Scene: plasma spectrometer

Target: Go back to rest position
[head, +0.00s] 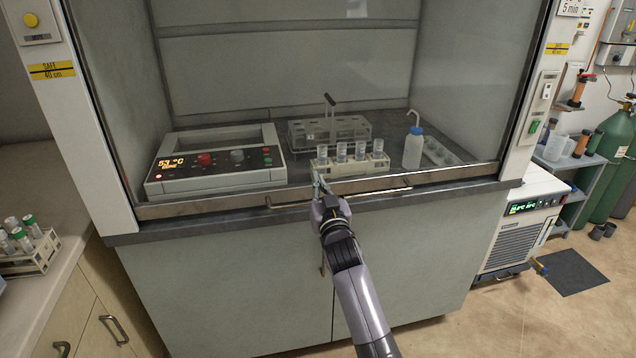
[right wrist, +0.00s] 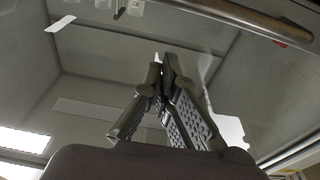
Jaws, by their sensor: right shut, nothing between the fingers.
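My right gripper (head: 318,182) is at the front sill of the fume hood (head: 480,174), just in front of a small rack (head: 378,167) with several clear tubes. I cannot tell whether it touches the sill or the rack. In the right wrist view my right gripper (right wrist: 160,66) has its fingertips together with nothing between them, pointing up at the hood interior. My right arm reaches in from the bottom of the head view. My left gripper is not in view.
A control unit (head: 215,176) with a lit display stands left in the hood. A wire rack (head: 330,130) stands behind the tubes, and a wash bottle (head: 413,149) right of them. A tube rack (head: 38,258) is on the left bench. The floor at right is partly clear.

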